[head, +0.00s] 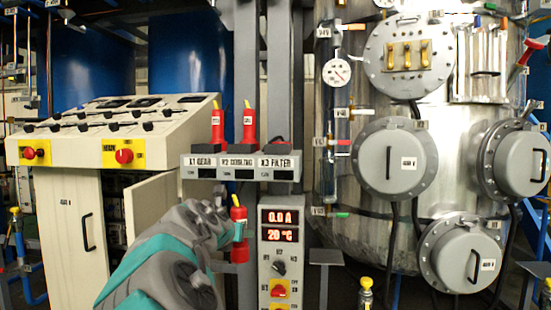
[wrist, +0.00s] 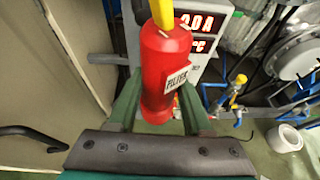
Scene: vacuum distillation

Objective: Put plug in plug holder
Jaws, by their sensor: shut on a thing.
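My gripper (wrist: 158,112) is shut on a red plug (wrist: 165,65) with a yellow top and a white FILTER label. The plug sits upright between the green fingers in the wrist view. In the head view the held plug (head: 239,213) is in front of the grey column, below the plug holder (head: 241,174). My gripper (head: 232,216) is partly hidden behind my arm there. The holder has X1 GEAR, a second X2 position, and X3 FILTER. Red plugs stand upright at X1 (head: 217,130) and X2 (head: 249,125). The top above X3 is bare.
A panel with red readouts (head: 282,226) stands right of the held plug, close by. The beige console (head: 110,140) is at left. The large steel vessel (head: 350,235) is at right.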

